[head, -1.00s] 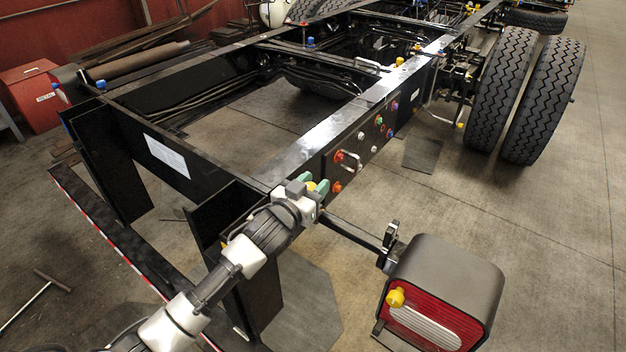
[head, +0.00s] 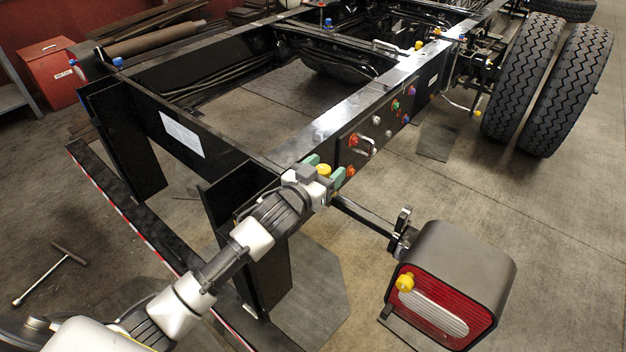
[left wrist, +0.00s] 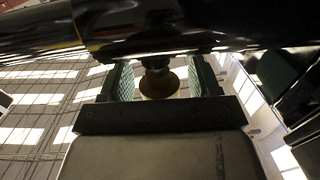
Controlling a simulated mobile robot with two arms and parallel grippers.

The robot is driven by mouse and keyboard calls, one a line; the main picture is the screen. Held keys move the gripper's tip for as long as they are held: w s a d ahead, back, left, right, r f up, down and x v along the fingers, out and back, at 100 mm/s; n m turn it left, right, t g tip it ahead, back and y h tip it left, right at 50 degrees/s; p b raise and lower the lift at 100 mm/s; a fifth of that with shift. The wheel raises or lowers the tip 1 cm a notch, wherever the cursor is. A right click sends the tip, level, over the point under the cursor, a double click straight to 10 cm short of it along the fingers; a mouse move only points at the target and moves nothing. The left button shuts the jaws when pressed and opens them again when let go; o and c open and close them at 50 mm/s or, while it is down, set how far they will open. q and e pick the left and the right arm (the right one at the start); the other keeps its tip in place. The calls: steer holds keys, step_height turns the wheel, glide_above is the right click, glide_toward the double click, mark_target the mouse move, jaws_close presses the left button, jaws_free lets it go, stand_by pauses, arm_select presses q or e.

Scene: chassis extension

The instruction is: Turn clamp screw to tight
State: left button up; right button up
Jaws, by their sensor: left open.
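My left gripper (head: 325,170) is at the near end of the right black frame rail. Its green-padded fingers are open, one on each side of a yellow knob (head: 323,169), which looks like the clamp screw. In the left wrist view, the yellow knob (left wrist: 158,86) hangs on a dark stem below a black beam, between the two green pads (left wrist: 158,80). Gaps show on both sides of the knob, so the pads look apart from it. The knob's turned position cannot be told. My right gripper is not in view.
The black chassis rail (head: 345,118) carries several coloured knobs and a handle near the gripper. A tail lamp (head: 447,285) with its own yellow knob stands on an arm at lower right. Dual tyres (head: 565,90) are at upper right. The floor right of the rail is mostly clear.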

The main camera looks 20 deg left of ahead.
arm_select(q)
steer(key=b+v, duration=0.1)
steer(key=v, duration=0.9)
